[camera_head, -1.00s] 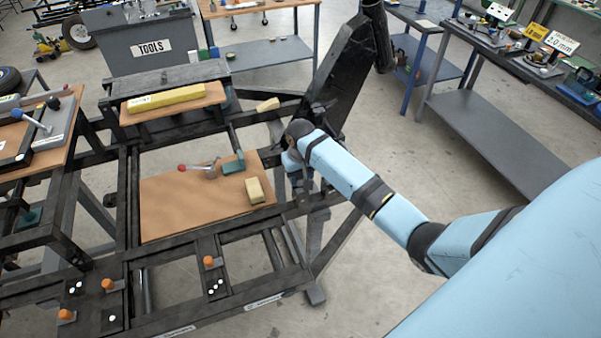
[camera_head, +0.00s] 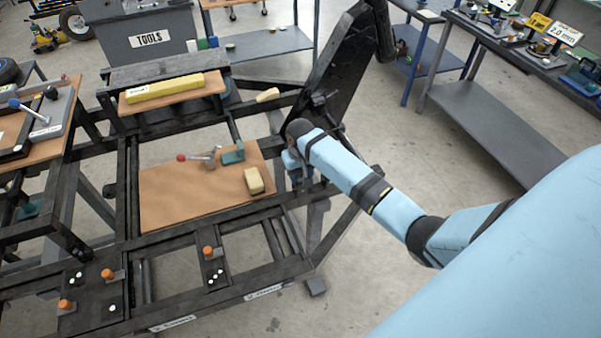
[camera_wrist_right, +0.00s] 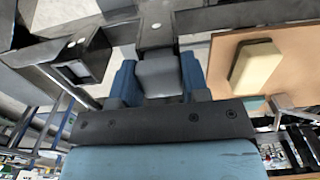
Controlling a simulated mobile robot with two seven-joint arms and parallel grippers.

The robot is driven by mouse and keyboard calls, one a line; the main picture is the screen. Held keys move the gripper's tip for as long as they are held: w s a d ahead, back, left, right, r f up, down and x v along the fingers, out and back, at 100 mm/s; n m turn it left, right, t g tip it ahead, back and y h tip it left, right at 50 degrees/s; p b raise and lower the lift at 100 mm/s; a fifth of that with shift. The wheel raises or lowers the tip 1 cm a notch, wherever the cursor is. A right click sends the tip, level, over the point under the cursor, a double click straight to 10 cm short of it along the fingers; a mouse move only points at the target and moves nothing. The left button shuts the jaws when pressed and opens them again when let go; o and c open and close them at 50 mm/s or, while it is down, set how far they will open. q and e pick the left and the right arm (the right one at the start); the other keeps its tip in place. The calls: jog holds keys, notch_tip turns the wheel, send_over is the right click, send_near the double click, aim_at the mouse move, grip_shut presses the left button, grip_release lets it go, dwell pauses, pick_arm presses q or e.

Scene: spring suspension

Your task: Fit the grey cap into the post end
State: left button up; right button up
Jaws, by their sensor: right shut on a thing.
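The grey cap (camera_wrist_right: 160,78) sits between the two blue fingers of my right gripper (camera_wrist_right: 160,82) in the right wrist view, and the gripper is shut on it. Just beyond the cap is a dark post (camera_wrist_right: 155,30) with a white dot on its face. The cap overlaps the near end of this post in the picture, so I cannot tell whether they touch. In the head view my right gripper (camera_head: 299,176) is partly hidden by my arm at the right edge of the black frame, and the cap cannot be made out. My left gripper is not in view.
A second dark post (camera_wrist_right: 87,58) shows an open, hollow end at left. A brown board (camera_head: 180,205) on the black frame (camera_head: 128,160) carries a cream block (camera_head: 254,181), a teal block (camera_head: 233,154) and a red-knobbed tool (camera_head: 200,159). A tall black panel (camera_head: 335,70) stands behind my arm.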

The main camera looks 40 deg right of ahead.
jog(key=o, duration=1)
jog(key=shift+r, duration=0.1)
notch_tip(320, 180, up, 14)
jog(key=b, duration=0.1)
jog(key=shift+f+b, duration=0.2)
jog(key=shift+b, duration=0.1)
jog(key=s+a+f+n+t, duration=0.1)
jog(key=s+a+f, duration=0.2)
jog(key=f, duration=0.2)
jog(key=s+a+f+n+t+y, duration=0.1)
jog(key=s+a+f+t, duration=0.15)
jog(key=f, duration=0.25)
jog(key=s+a+f+n+t, duration=0.1)
jog(key=s+a+f, duration=0.1)
jog(key=s+f, duration=0.3)
jog(key=s+a+f+t, duration=0.1)
jog(key=s+a, duration=0.1)
jog(key=s, duration=0.1)
jog(key=s+a+f+n+t, duration=0.1)
jog(key=s, duration=0.2)
jog(key=s+a+f+t+y, duration=0.1)
jog(key=s+a+f, duration=0.1)
jog(key=s, duration=0.1)
jog(key=shift+a+t, duration=0.35)
jog(key=s+a+r+n+t+y, duration=0.1)
jog(key=s+a+r+t, duration=0.1)
jog(key=s, duration=0.5)
jog(key=shift+s+a+n+t, duration=0.2)
jog(key=shift+a+n+t, duration=0.15)
jog(key=shift+a, duration=0.2)
